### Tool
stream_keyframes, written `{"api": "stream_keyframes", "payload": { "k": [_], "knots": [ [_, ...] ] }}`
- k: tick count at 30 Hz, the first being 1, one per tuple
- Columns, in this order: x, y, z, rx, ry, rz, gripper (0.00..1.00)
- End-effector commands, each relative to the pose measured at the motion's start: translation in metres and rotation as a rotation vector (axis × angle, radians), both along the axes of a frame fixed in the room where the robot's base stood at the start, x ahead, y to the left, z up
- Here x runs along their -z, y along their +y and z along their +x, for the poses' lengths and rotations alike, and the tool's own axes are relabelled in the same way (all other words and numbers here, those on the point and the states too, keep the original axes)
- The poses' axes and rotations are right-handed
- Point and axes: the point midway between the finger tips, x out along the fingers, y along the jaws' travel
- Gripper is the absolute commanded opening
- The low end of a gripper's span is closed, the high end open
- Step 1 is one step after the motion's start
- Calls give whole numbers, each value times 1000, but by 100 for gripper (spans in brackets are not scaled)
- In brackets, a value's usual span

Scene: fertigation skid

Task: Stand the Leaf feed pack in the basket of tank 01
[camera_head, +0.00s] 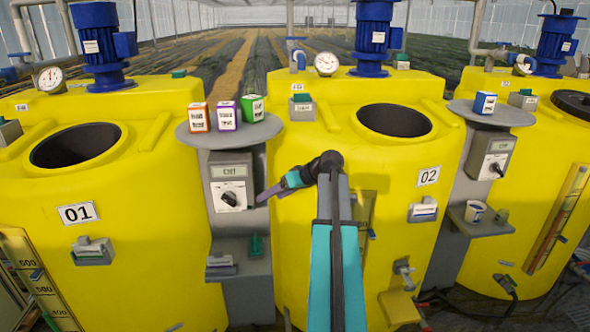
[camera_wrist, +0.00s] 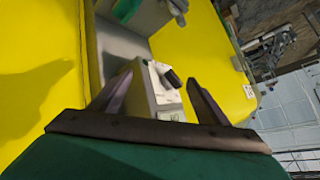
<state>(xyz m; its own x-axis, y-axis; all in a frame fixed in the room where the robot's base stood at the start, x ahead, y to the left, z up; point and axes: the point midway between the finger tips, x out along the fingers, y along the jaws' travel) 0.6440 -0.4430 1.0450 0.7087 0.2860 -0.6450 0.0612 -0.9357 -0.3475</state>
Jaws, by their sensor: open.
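Three labelled packs stand on a round grey shelf (camera_head: 192,137) between tanks 01 and 02: orange (camera_head: 199,117), purple (camera_head: 226,116) and green (camera_head: 252,108). Their small print is unreadable, so I cannot tell which is Leaf feed. Tank 01 (camera_head: 130,262) is the yellow tank at left, with a dark round opening (camera_head: 76,146) on top; I cannot make out a basket in it. My gripper (camera_head: 264,197) points left, below the shelf, close to the grey control box (camera_head: 229,170) marked Off. In the wrist view my gripper (camera_wrist: 158,80) is open and empty, facing a box with a dark knob (camera_wrist: 171,79).
Tank 02 (camera_head: 300,215) stands behind my arm, with its own opening (camera_head: 394,121). Blue motors and gauges rise behind the tanks. A second round shelf (camera_head: 491,116) at right carries a blue and white pack (camera_head: 484,103). A small grey holder (camera_head: 93,254) is on tank 01's front.

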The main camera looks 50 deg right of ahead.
Motion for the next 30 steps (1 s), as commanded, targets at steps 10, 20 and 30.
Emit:
{"api": "stream_keyframes", "payload": {
  "k": [10, 20, 30],
  "knots": [
    [141, 105, 15, -29, 244, 90, 69],
    [258, 205, -6, -58, 479, 118, 69],
    [360, 301, -60, -89, 717, 87, 69]
  ]
}}
